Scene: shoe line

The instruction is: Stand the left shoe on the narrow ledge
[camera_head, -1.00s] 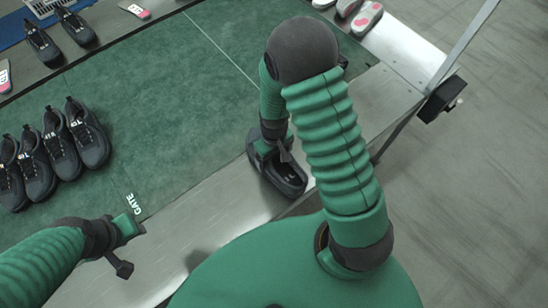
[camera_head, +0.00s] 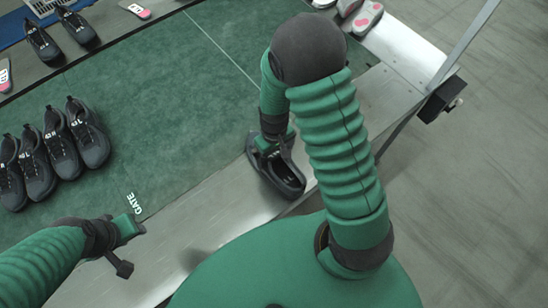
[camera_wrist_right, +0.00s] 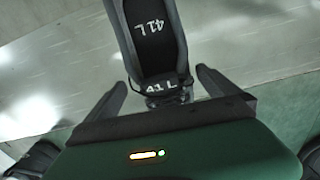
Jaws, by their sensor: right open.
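The left shoe (camera_head: 290,180), dark grey, stands sole down on the narrow metal ledge (camera_head: 225,200) along the near edge of the green mat. Its insole and heel tab read "41 L" in the right wrist view (camera_wrist_right: 152,35). My right gripper (camera_head: 272,147) is at the heel end. In the right wrist view its open fingers (camera_wrist_right: 161,78) sit on either side of the heel, with a gap showing on each side. The sole's contact with the ledge is hidden. My left gripper (camera_head: 128,243) is over the ledge near the GATE label, away from the shoe; its jaw opening is unclear.
A row of several dark shoes (camera_head: 60,150) stands on the green mat (camera_head: 175,90) at left. Two more shoes (camera_head: 60,35) stand at the far left. Pink-marked soles (camera_head: 366,18) lie at the top right. A metal post and dark bracket (camera_head: 440,98) stand at the right end.

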